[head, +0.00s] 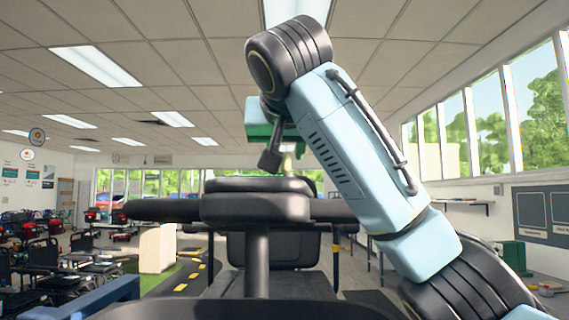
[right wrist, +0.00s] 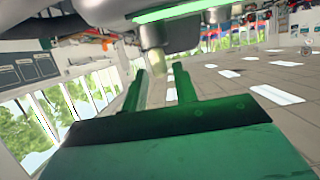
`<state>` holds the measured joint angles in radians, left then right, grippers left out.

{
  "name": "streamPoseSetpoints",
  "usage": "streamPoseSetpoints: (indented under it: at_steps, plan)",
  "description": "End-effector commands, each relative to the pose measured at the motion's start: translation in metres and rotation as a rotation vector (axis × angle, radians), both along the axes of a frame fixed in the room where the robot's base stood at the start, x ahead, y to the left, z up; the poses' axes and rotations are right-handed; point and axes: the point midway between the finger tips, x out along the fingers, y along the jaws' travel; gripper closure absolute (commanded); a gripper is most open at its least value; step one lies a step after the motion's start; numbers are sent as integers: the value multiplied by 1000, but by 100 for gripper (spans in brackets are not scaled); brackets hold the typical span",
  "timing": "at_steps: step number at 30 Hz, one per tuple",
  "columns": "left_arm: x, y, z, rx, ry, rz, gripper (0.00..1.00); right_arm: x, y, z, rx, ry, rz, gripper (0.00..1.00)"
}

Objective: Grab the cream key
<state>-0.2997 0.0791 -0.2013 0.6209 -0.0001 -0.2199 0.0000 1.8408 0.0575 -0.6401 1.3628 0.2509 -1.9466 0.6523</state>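The cream key (right wrist: 158,62) shows in the right wrist view as a small pale block against the dark grey underside of a scooter part (right wrist: 150,22). My right gripper (right wrist: 162,80) is green, with two fingers standing apart. The key appears just beyond the gap between the fingertips; whether they touch it I cannot tell. In the head view my right gripper (head: 284,135) is mostly hidden behind my pale blue arm, above the scooter's dark tiller (head: 256,205). The key is not clear in that view. My left gripper is out of view.
A black scooter seat (head: 275,262) stands behind the tiller, whose handlebars spread to both sides. Several scooters (head: 30,255) are parked in rows at the left. A cream block (head: 157,248) stands by a green and dark floor lane. Windows line the right wall.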

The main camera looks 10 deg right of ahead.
Motion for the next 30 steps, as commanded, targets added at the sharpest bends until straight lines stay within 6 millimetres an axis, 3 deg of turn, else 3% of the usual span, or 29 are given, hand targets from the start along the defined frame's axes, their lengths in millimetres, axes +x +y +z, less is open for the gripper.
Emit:
streamPoseSetpoints:
  at_steps: [1,6,17,23,30]
  plan:
    - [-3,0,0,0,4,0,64,0,0,0,0,1,0,78]
    - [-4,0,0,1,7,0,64,0,0,-1,0,2,0,100]
    - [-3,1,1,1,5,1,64,0,0,3,0,2,0,100]
    - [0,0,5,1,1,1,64,0,1,24,1,1,0,100]
    - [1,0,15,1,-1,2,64,-1,0,63,2,1,-1,100]
